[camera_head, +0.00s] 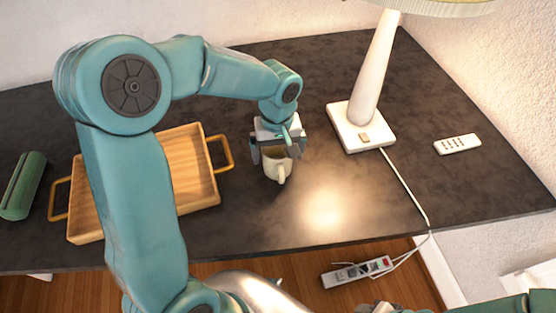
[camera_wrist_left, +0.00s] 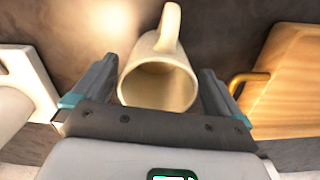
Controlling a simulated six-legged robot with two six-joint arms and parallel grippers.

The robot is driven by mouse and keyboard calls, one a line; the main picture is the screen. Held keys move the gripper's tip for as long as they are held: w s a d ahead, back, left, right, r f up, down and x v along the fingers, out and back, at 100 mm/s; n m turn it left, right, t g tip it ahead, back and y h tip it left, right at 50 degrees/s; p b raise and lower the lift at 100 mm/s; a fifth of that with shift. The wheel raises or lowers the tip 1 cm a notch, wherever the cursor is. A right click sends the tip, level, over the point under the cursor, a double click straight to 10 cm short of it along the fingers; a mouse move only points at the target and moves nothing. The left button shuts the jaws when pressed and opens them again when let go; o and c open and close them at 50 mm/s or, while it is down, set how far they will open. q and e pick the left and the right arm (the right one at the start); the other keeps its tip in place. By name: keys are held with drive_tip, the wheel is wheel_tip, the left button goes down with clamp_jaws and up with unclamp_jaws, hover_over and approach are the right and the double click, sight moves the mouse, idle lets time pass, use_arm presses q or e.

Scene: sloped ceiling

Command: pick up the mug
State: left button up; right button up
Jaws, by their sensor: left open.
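The cream mug (camera_head: 279,169) stands on the dark table between the wooden tray and the lamp, its handle toward the table's front edge. In the left wrist view the mug (camera_wrist_left: 158,86) shows its open mouth, with the handle pointing up in the picture. My left gripper (camera_head: 273,159) is open right over the mug. In the wrist view its two fingers (camera_wrist_left: 160,84) are on either side of the mug, with a small gap visible at the right finger. Part of the mug is hidden by the gripper in the head view. My right gripper cannot be made out.
A wooden tray (camera_head: 198,188) with looped handles lies left of the mug, partly behind my left arm. A lamp with a white base (camera_head: 343,132) stands to the right, its cord running off the table. A remote (camera_head: 458,144) and a green object (camera_head: 22,186) lie farther out.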

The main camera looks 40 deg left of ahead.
use_arm(q)
drive_tip(key=shift+w+f, duration=0.1)
drive_tip(key=shift+f, duration=0.8)
drive_tip(key=shift+r, duration=0.1)
drive_tip(key=c, duration=1)
drive_tip(key=shift+c, duration=0.2)
